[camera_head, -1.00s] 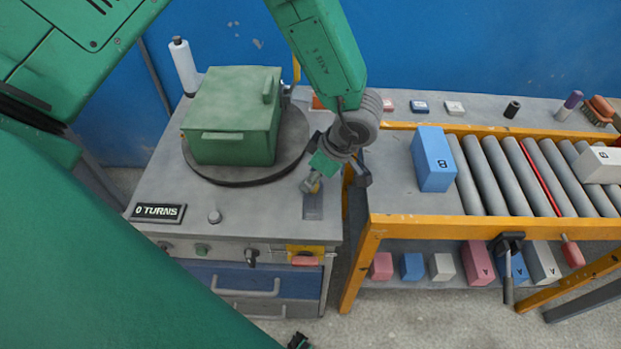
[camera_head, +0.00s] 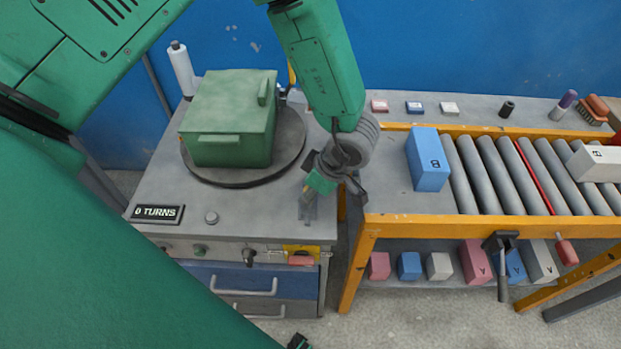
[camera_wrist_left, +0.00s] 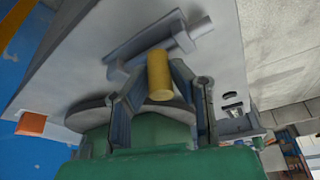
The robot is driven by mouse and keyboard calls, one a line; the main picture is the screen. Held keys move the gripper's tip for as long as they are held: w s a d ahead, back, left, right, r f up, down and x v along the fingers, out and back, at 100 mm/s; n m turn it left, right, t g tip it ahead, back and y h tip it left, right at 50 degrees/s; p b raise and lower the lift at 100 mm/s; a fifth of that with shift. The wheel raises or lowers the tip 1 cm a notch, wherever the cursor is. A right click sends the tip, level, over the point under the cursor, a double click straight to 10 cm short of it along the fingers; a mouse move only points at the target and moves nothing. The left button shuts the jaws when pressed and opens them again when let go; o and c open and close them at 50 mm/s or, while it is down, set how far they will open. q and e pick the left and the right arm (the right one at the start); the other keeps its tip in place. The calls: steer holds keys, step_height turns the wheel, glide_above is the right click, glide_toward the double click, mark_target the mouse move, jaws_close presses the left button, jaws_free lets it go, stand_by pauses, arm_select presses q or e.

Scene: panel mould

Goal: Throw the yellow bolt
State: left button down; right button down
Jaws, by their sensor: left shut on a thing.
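The yellow bolt handle (camera_wrist_left: 160,76) is a short yellow cylinder in the left wrist view, beside a grey bolt rod (camera_wrist_left: 178,40) on the grey bench top. My left gripper (camera_wrist_left: 152,84) is shut on the yellow handle, with a finger on each side. In the head view my left gripper (camera_head: 307,191) reaches down at the bench's front right corner. There the handle is mostly hidden by the fingers, and a grey bolt plate (camera_head: 309,212) shows just below them. My right gripper is not in view.
A green box (camera_head: 228,120) sits on a dark turntable (camera_head: 250,180) left of the gripper. A sign (camera_head: 158,213) reads "0 TURNS". A roller conveyor (camera_head: 430,228) with a blue block (camera_head: 428,160) stands close on the right. A white bottle (camera_head: 182,70) stands at the back left.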

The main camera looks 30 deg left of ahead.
arm_select(q)
steer(key=shift+s+d, duration=0.35)
steer(key=shift+s, duration=0.3)
steer(key=c, duration=1.4)
jaws_free()
steer(key=shift+c, duration=0.2)
steer(key=shift+r, duration=0.2)
steer(key=v, duration=1.1)
steer(key=shift+r, duration=0.25)
